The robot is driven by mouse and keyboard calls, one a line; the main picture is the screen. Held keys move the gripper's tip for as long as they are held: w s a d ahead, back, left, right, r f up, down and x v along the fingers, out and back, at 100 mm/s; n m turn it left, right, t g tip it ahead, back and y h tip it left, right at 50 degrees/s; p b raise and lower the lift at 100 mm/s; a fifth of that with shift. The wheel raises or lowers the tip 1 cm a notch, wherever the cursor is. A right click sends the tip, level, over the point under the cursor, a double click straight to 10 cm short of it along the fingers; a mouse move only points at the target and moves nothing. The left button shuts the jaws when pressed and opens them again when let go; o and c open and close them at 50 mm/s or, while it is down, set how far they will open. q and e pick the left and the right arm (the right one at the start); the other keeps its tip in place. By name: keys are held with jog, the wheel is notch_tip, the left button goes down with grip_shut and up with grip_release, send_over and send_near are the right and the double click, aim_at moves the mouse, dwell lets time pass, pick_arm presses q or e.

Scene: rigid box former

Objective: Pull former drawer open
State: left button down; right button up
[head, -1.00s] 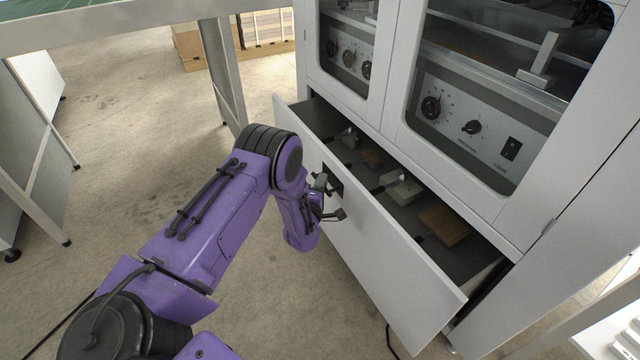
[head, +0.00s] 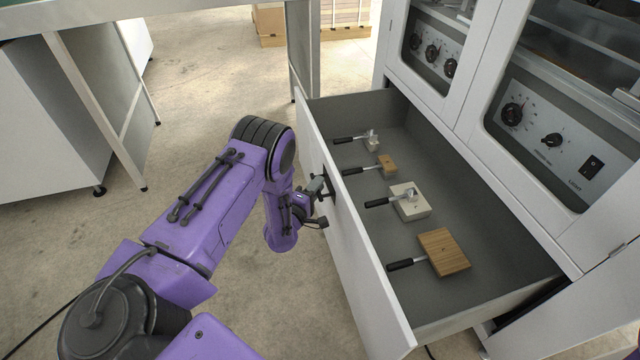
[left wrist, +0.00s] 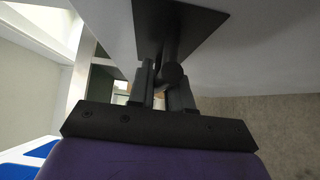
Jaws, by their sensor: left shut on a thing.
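The former drawer (head: 352,262) is pulled well out of the white machine cabinet. Its grey interior shows several black-handled tools, some with wooden blocks and some with pale blocks. My left gripper (head: 318,190) is at the dark handle on the outer face of the drawer front. In the left wrist view the gripper (left wrist: 163,90) has its fingers on both sides of the black handle (left wrist: 173,72), which stands out from a black plate on the drawer front. The handle is partly hidden by the gripper in the head view. My right gripper is not in view.
The cabinet (head: 470,75) has windowed doors with knobs above the drawer. A table (head: 75,75) with metal legs stands at the left, and wooden crates (head: 268,25) lie behind. Concrete floor (head: 215,85) is clear around my arm.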

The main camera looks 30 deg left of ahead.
pick_arm(q)
jog(key=shift+s+a+f, duration=0.1)
jog(key=shift+s+a, duration=0.15)
jog(key=shift+s, duration=0.3)
jog(key=c, duration=1.2)
grip_release()
jog(key=shift+o, duration=0.2)
jog(key=s+p, duration=0.1)
jog(key=s, duration=0.9)
jog(key=shift+s+d+p, duration=0.25)
jog(key=shift+d+p, duration=0.15)
